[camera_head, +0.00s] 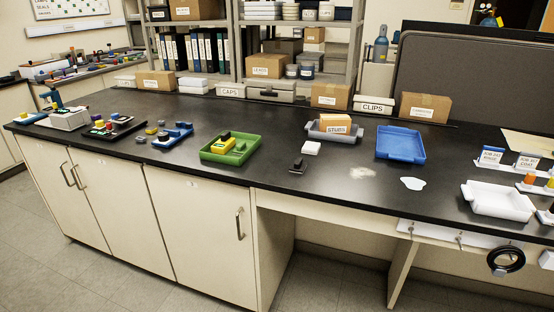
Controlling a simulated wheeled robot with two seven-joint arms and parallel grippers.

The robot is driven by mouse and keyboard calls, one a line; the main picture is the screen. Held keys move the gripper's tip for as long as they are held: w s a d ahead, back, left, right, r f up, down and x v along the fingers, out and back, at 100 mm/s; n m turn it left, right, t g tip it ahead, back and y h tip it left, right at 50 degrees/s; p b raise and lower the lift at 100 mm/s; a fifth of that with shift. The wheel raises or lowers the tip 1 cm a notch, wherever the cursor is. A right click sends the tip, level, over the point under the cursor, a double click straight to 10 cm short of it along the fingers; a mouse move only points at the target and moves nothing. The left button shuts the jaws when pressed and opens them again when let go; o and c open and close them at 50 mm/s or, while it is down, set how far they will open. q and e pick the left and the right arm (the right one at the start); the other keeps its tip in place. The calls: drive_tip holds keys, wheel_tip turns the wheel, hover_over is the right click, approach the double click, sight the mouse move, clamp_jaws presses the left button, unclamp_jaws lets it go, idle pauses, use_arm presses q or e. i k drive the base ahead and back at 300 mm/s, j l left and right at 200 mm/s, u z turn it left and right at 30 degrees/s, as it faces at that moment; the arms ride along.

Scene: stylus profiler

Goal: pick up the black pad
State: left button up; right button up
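A small black block-like item (298,166), which looks like the black pad, lies on the black bench top (335,185) near its front edge, at the middle of the head view. It shows a lighter grey patch low on its front side. It stands apart from the small white block (311,148) behind it. Neither of my grippers shows in the head view.
A green tray (210,153) holding a yellow-and-black item stands to the left. A grey tray (318,135) with a box, a blue tray (401,152) and a white tray (493,211) stand to the right.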

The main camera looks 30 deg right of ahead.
sight(298, 165)
drive_tip(key=z, duration=1.1)
drive_tip(key=i+l, duration=0.25)
drive_tip(key=l, duration=0.3)
drive_tip(key=i+l, duration=0.15)
drive_tip(key=l, duration=0.1)
